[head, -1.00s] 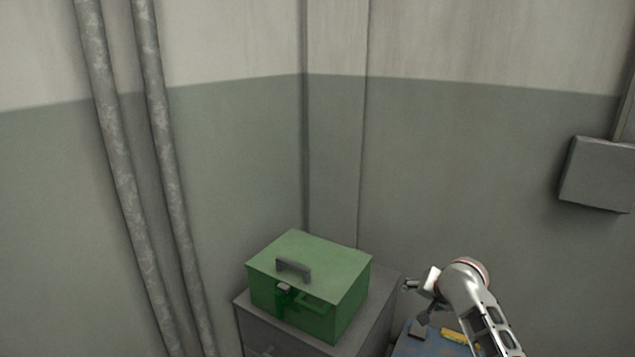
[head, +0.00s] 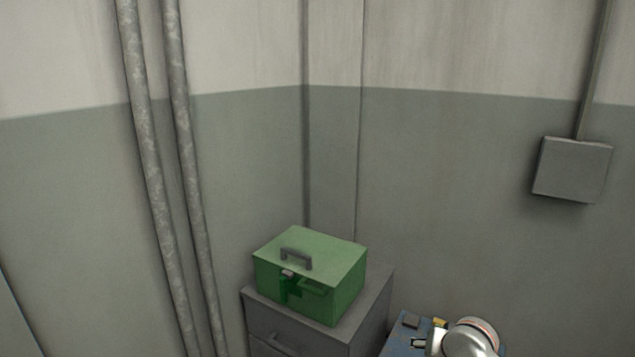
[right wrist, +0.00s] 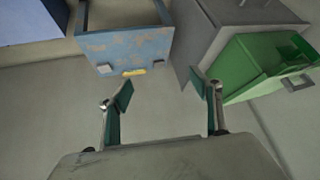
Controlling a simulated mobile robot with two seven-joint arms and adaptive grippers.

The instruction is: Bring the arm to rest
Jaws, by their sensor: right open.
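My right gripper (right wrist: 168,96) is open and empty in the right wrist view, its two fingers apart with only floor and wall between them. In the head view my right arm shows at the bottom right, in front of the blue table; its fingertips are mostly hidden there. My left gripper is in neither view.
A green box (head: 310,275) with a grey handle sits on a grey cabinet (head: 372,310) in the corner. The worn blue table (right wrist: 128,45) beside it carries a small grey block (right wrist: 104,69) and a yellow item (right wrist: 134,72). A grey wall box (head: 572,169) hangs at right.

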